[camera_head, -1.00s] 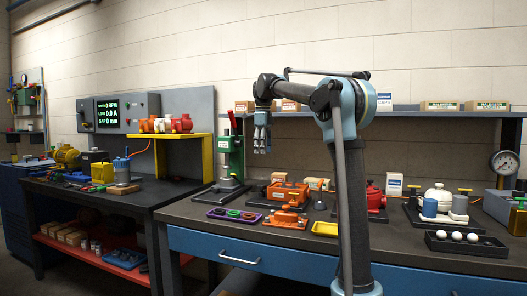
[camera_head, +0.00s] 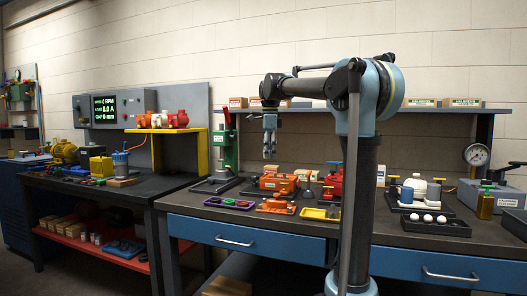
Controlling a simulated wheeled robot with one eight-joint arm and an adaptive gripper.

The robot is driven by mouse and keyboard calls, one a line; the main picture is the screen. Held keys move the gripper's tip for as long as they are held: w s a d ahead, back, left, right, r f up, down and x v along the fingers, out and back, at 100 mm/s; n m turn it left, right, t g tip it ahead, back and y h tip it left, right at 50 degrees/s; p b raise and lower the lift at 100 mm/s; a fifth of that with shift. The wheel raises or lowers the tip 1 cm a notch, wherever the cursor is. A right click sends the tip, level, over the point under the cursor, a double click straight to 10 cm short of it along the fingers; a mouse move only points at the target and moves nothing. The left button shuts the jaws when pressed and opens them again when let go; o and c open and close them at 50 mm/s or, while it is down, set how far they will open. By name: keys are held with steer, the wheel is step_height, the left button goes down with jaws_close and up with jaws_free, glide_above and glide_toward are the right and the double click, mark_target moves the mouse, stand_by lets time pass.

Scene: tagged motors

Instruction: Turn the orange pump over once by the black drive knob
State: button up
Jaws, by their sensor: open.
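An orange pump-like housing (camera_head: 275,182) sits on a dark base on the workbench, below my gripper in the picture. A second, lower orange part (camera_head: 277,206) lies in front of it. The black drive knob is too small to make out for certain. My gripper (camera_head: 270,155) hangs fingers-down above the bench, open and empty. It is apart from the orange housing, with a gap below its fingertips.
A purple tray (camera_head: 204,203) and a yellow tray (camera_head: 306,214) lie near the front edge. A green press with a red handle (camera_head: 225,150) stands left. A black tray (camera_head: 403,225) holds white balls.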

steer(key=s+d+f+n, duration=0.2)
steer(key=s+d+f, duration=0.1)
steer(key=s+d, duration=0.1)
steer(key=shift+s+f+n, duration=0.15)
steer(key=shift+s+n, duration=0.15)
steer(key=shift+s, duration=0.45)
